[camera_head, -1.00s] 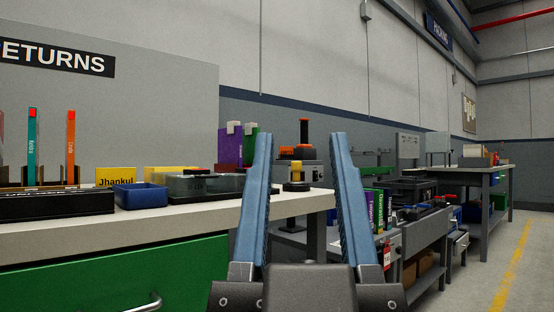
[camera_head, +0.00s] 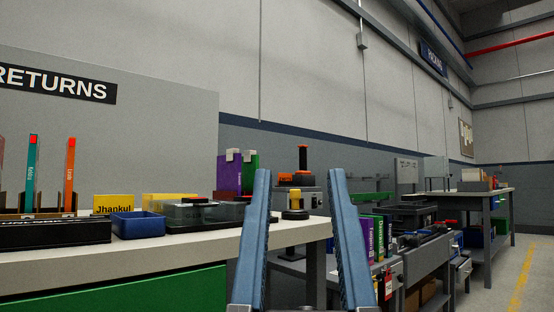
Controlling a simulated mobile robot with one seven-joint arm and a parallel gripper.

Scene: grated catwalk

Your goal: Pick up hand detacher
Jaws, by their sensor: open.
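My gripper (camera_head: 299,178) is open and empty, with its two blue fingers pointing up and away in the lower middle of the view. Between the fingers, a small yellow-topped object with a dark round base (camera_head: 295,214) stands near the right end of the white counter (camera_head: 190,236). It may be the hand detacher, but I cannot tell for certain. The fingers appear nearer to me than this object and do not visibly touch it.
A blue tray (camera_head: 138,224), a clear-lidded box (camera_head: 200,212) and a yellow name sign (camera_head: 115,204) stand on the counter. A grey machine with an orange and black top (camera_head: 303,162) stands behind. Grey workbenches (camera_head: 430,265) line the right; open floor (camera_head: 532,270) lies at far right.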

